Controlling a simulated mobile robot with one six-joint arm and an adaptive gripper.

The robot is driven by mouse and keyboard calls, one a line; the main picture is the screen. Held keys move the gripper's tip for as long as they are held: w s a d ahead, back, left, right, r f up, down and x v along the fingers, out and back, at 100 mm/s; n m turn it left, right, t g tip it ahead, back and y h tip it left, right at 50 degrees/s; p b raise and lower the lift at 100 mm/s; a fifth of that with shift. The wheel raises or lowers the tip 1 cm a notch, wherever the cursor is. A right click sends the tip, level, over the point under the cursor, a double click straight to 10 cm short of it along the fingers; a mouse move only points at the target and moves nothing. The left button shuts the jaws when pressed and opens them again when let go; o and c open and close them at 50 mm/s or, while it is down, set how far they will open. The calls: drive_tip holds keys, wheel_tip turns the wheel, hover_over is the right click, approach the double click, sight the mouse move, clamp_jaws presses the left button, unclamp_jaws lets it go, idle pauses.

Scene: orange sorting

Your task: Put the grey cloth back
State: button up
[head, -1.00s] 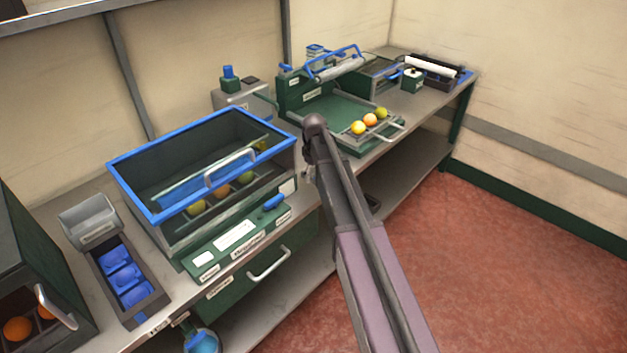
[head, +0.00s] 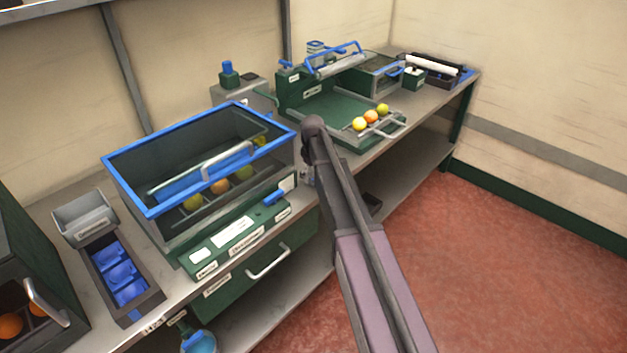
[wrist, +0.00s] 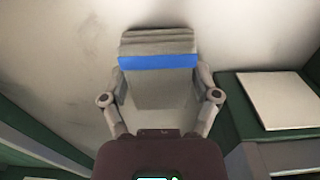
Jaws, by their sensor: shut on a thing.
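The grey cloth (wrist: 158,88) is a folded pad with a blue stripe across it, seen in the wrist view. My gripper (wrist: 159,98) has one finger on each side of the cloth and is shut on it. Pale, smudged surface shows behind the cloth; I cannot tell whether the cloth touches it. In the head view my arm reaches over the bench front, and neither the gripper's fingers nor the cloth can be made out there.
A blue-rimmed box (head: 125,180) with fruit inside stands on the bench (head: 88,338). A green tray machine (head: 337,112) with several fruits on its front edge stands right of it. A blue-celled tray (head: 152,299) lies left. Red floor (head: 500,260) is clear.

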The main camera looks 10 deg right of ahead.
sight(313, 174)
drive_tip(key=shift+f, duration=0.4)
drive_tip(key=o, duration=0.8)
drive_tip(key=shift+r, duration=0.2)
wheel_tip(313, 174, up, 12)
drive_tip(key=p, duration=1.2)
idle(0.6)
drive_tip(key=s+m, duration=0.2)
drive_tip(key=s, duration=0.7)
drive_tip(key=s+m, duration=0.2)
drive_tip(key=s, duration=0.8)
drive_tip(key=s+m, duration=0.3)
drive_tip(key=s, duration=0.7)
drive_tip(key=shift+d, duration=0.15)
